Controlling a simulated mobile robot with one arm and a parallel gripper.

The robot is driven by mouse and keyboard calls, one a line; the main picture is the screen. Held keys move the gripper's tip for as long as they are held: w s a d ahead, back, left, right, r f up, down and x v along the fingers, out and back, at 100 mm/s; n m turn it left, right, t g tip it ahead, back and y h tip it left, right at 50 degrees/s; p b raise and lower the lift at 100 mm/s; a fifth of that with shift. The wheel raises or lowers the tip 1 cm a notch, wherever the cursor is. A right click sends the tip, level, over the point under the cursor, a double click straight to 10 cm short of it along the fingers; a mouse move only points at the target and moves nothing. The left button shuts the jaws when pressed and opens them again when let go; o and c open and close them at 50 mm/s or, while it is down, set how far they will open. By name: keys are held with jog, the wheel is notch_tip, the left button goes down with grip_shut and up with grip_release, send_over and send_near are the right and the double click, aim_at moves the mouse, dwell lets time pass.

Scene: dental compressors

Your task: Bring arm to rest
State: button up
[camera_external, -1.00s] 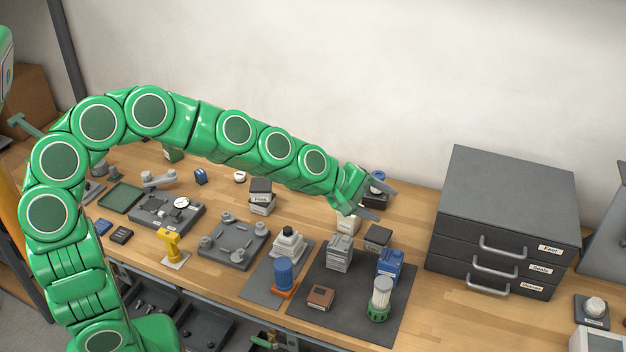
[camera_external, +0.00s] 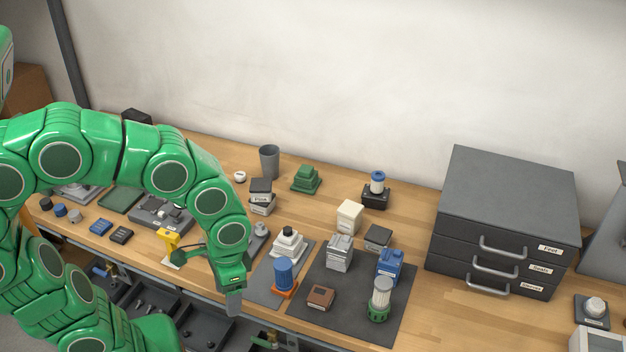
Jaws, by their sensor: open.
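My green arm bends over the left part of the wooden bench in the external view. My gripper (camera_external: 232,294) points down near the bench's front edge, left of the blue and orange part (camera_external: 284,276). Its jaws are open, and I see nothing held between them. The wrist hides most of the grey fixture plate behind it.
A dark mat (camera_external: 345,320) holds several small parts. A grey drawer cabinet (camera_external: 507,215) stands at the right. A grey cup (camera_external: 269,161) and a green block (camera_external: 306,179) stand toward the back. Open trays lie below the bench's front edge.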

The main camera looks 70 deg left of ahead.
jog(key=s, duration=0.8)
jog(key=shift+r+m, duration=0.3)
jog(key=shift+m, duration=0.1)
jog(key=shift+d, duration=0.1)
